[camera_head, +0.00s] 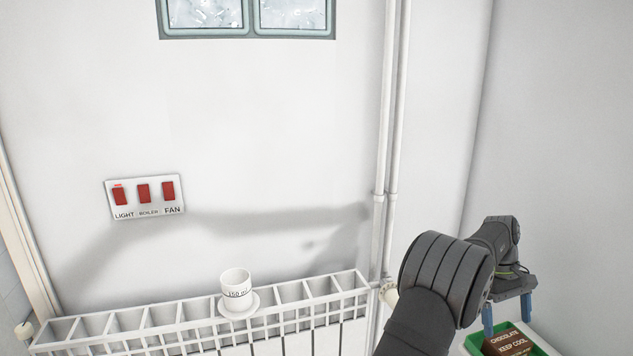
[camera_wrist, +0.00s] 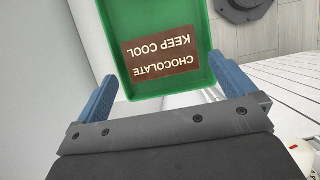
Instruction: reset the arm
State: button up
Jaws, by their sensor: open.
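My gripper (camera_head: 508,313) is at the lower right of the head view, its two blue fingers pointing down. The fingers are apart and nothing is between them. In the wrist view my gripper (camera_wrist: 165,88) shows its blue fingers spread wide. In the head view the chocolate (camera_head: 508,343) and the green tray (camera_head: 474,343) show just below the fingers. I cannot tell the exact gap between the fingertips and the chocolate.
A white cup (camera_head: 236,284) marked "150" stands on a saucer (camera_head: 252,302) on the white radiator (camera_head: 150,318). A panel (camera_head: 145,196) with three red switches is on the wall. White vertical pipes (camera_head: 391,100) run left of my gripper.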

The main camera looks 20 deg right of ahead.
aim_at(509, 341)
jog(key=v, duration=0.6)
jog(key=x, duration=1.2)
jog(key=shift+s+f, duration=0.15)
jog(key=shift+f, duration=0.2)
jog(key=r, duration=0.5)
jog(key=shift+s+r, duration=0.1)
jog(key=shift+s, duration=0.15)
jog(key=s+r, duration=0.2)
jog(key=s, duration=0.1)
jog(key=s+a+r, duration=0.1)
jog(key=s+r, duration=0.1)
jog(key=s, duration=0.2)
jog(key=s+r, duration=0.2)
jog(key=s, duration=0.1)
jog(key=shift+s+a+r, duration=0.25)
jog(key=shift+s+r, duration=0.1)
jog(key=shift+s, duration=0.05)
jog(key=w+a+r+n+t+h, duration=0.2)
jog(key=w+a+r+n, duration=0.1)
jog(key=w+a+n, duration=0.6)
jog(key=w+a+r+n+t+h, duration=0.2)
jog(key=w+a+n, duration=0.7)
jog(key=w+a, duration=0.7)
jog(key=shift+w+a+r+t, duration=0.35)
jog(key=shift+w+r, duration=0.15)
jog(key=shift+w, duration=3.65)
